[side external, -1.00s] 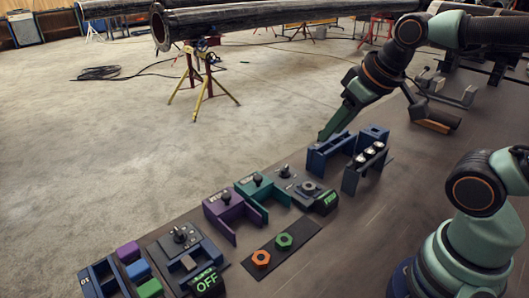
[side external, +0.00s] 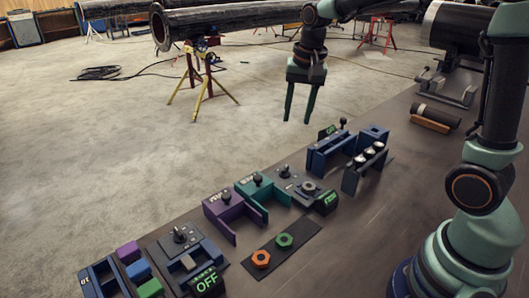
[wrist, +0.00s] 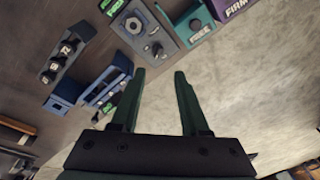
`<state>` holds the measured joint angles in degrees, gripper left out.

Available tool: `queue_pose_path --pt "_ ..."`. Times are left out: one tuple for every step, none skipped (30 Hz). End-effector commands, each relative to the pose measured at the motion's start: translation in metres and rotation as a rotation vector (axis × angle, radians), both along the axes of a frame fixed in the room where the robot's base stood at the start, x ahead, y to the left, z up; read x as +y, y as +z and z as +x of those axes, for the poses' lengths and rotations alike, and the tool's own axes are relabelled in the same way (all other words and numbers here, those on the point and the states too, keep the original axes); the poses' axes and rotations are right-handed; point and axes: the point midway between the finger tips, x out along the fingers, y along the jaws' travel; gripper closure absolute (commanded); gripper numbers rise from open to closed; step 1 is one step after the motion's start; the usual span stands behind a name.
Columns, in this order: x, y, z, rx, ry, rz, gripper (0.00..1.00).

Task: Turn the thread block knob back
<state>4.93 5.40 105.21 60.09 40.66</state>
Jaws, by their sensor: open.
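My gripper (side external: 298,121) is open and empty, its fingers pointing down, above and beyond the row of blocks. Its two fingers also show apart in the wrist view (wrist: 160,73). A grey block (side external: 297,184) carries a black lever knob (side external: 284,170), a nut-like ring and a lit green display. In the wrist view the grey block (wrist: 148,32) lies ahead of the fingers. A blue bracket (side external: 330,153) has a knob (side external: 343,123) and a small green display (side external: 327,131) behind it. I cannot tell from labels which one is the thread block.
Purple (side external: 229,207) and teal (side external: 262,191) blocks with knobs stand left of the grey block. A block with an OFF display (side external: 207,282) is at the front left. A rack of white-topped pieces (side external: 364,170) stands right. Orange and green nuts (side external: 284,241) lie on a dark mat.

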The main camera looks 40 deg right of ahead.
Motion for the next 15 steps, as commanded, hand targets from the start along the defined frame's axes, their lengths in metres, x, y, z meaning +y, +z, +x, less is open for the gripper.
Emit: queue_pose_path --pt "-0.005 -0.012 0.010 0.031 -0.058 0.011 0.55" --pt "-0.007 -0.017 0.016 0.045 -0.095 0.016 0.55" --pt "-0.010 -0.025 0.023 0.064 -0.143 0.023 0.55" --pt "-0.012 -0.030 0.027 0.078 -0.176 0.027 0.55" --pt "-0.014 -0.036 0.032 0.090 -0.208 0.030 0.55" --pt "-0.016 -0.043 0.037 0.105 -0.247 0.035 0.55" --pt "-0.018 -0.048 0.040 0.115 -0.272 0.037 0.55" --pt "-0.019 -0.052 0.043 0.124 -0.296 0.039 0.55" --pt "-0.021 -0.057 0.046 0.134 -0.324 0.041 0.55" --pt "-0.022 -0.061 0.047 0.142 -0.342 0.042 0.55" --pt "-0.023 -0.063 0.049 0.146 -0.356 0.043 0.55" --pt "-0.024 -0.066 0.050 0.151 -0.372 0.044 0.55" --pt "-0.024 -0.068 0.051 0.154 -0.381 0.044 0.55" --pt "-0.025 -0.070 0.052 0.157 -0.386 0.045 0.55" --pt "-0.025 -0.071 0.052 0.157 -0.391 0.045 0.55"
